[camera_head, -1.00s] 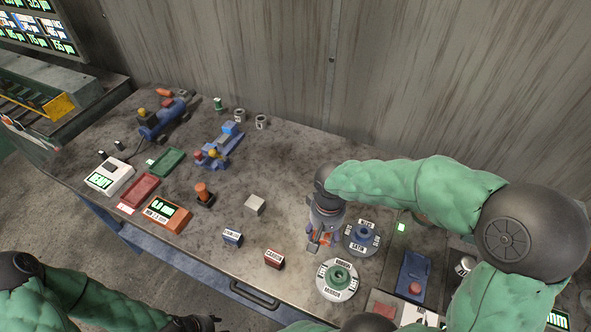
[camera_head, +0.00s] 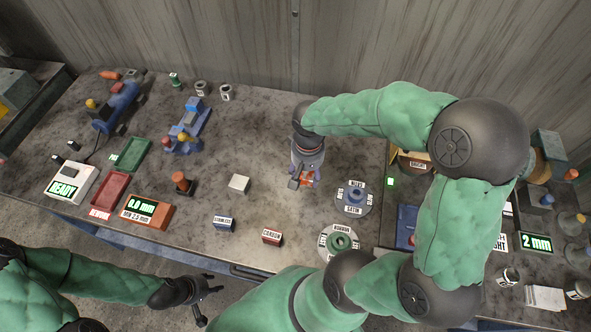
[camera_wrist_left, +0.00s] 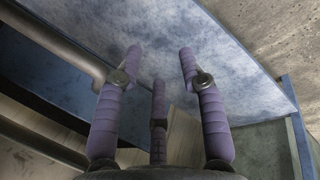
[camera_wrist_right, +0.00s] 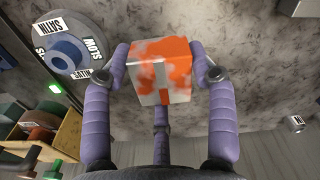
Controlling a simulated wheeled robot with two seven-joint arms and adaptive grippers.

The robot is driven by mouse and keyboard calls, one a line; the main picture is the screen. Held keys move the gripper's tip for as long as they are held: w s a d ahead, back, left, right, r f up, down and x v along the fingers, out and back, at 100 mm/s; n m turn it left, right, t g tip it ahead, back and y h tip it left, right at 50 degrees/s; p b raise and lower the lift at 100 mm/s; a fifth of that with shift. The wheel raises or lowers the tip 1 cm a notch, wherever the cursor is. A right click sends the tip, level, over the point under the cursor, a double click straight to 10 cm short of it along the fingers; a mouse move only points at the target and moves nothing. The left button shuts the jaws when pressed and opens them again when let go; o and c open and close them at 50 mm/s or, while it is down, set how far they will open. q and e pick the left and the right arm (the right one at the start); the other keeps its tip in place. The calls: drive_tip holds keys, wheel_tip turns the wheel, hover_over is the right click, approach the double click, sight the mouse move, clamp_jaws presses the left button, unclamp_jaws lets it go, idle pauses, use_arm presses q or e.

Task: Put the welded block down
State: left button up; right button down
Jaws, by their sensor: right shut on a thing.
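The welded block (camera_wrist_right: 160,68) is a small white cube with orange patches. My right gripper (camera_wrist_right: 161,75) is shut on it, with a finger on each side. In the head view the block (camera_head: 308,180) shows partly at the tips of my right gripper (camera_head: 303,177), over the bench just left of the blue SATIN wheel (camera_head: 354,198). I cannot tell whether the block touches the bench. My left gripper (camera_head: 204,297) is at the bench's front edge, and in the left wrist view (camera_wrist_left: 158,65) its fingers are apart and empty.
A pale block (camera_head: 239,184), a blue labelled block (camera_head: 223,223) and a red CORDON block (camera_head: 272,237) stand on the bench. A green-centred wheel (camera_head: 340,242) is near the front. Green (camera_head: 129,154) and red (camera_head: 108,190) trays lie left. Bare bench lies behind the pale block.

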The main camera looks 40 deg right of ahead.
drive_tip(key=w+f, duration=0.2)
drive_tip(key=w+d+f+b, duration=0.1)
drive_tip(key=w+f, duration=0.3)
drive_tip(key=shift+w+d+f, duration=0.15)
drive_tip(key=shift+w+d, duration=0.15)
drive_tip(key=shift+d, duration=0.1)
drive_tip(key=shift+w+d+f+b, duration=0.15)
drive_tip(key=shift+f+b, duration=0.55)
drive_tip(key=shift+f, duration=1.15)
drive_tip(key=shift+f, duration=0.15)
drive_tip(key=shift+c, duration=1.9)
unclamp_jaws()
